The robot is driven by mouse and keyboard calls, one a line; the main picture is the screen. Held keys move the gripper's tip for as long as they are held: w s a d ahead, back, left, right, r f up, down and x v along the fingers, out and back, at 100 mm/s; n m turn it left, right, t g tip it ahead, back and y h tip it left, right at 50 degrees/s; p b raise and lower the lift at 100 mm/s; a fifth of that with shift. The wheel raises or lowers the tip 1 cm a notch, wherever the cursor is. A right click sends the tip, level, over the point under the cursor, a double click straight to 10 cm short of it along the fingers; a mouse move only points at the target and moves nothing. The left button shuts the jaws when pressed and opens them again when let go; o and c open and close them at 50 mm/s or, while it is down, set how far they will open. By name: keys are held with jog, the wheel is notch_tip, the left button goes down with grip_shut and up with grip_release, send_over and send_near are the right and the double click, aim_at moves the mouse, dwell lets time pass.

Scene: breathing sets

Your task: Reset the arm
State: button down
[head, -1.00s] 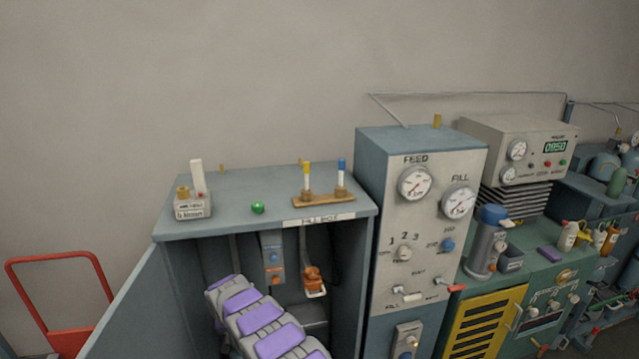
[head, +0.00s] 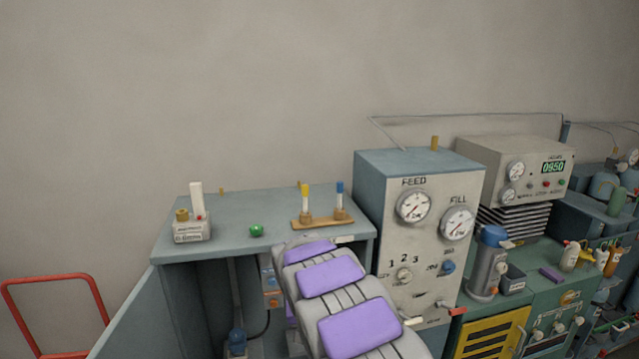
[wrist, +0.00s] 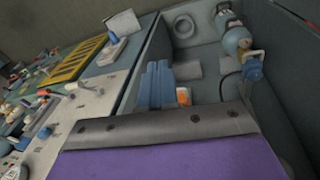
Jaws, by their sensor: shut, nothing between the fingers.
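My arm, grey with purple pads, rises from the bottom of the head view in front of the open fill box (head: 195,242). Its far end is at the height of the box top. My gripper (wrist: 155,127) shows in the wrist view as a grey edge with a purple panel along the bottom. It is shut and empty. Its fingertips cannot be made out in the head view. In the wrist view, a blue ribbed part (wrist: 157,85) and a small orange part (wrist: 183,96) lie beyond the gripper's edge. A light-blue bottle (wrist: 235,38) is farther off.
On the box top are a white block (head: 193,231), a green ball (head: 256,231) and a wooden rack (head: 322,222) with yellow and blue-topped tubes. A gauge cabinet (head: 425,255) stands close right. A red frame (head: 52,281) is at left. The wall above is clear.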

jog(key=s+d+r+g, duration=0.1)
jog(key=s+d+r, duration=0.25)
jog(key=s, duration=0.25)
jog(key=s+d+r+m, duration=0.1)
jog(key=s+d+r, duration=0.2)
jog(key=s+d, duration=0.25)
jog(key=s+d+r+g, duration=0.1)
jog(key=s+d+r, duration=0.2)
jog(key=s, duration=0.4)
jog(key=s+d+f+g+y, duration=0.1)
jog(key=s+d, duration=0.2)
jog(key=s, duration=2.2)
jog(key=shift+d+y, duration=0.15)
jog(key=shift+y, duration=0.25)
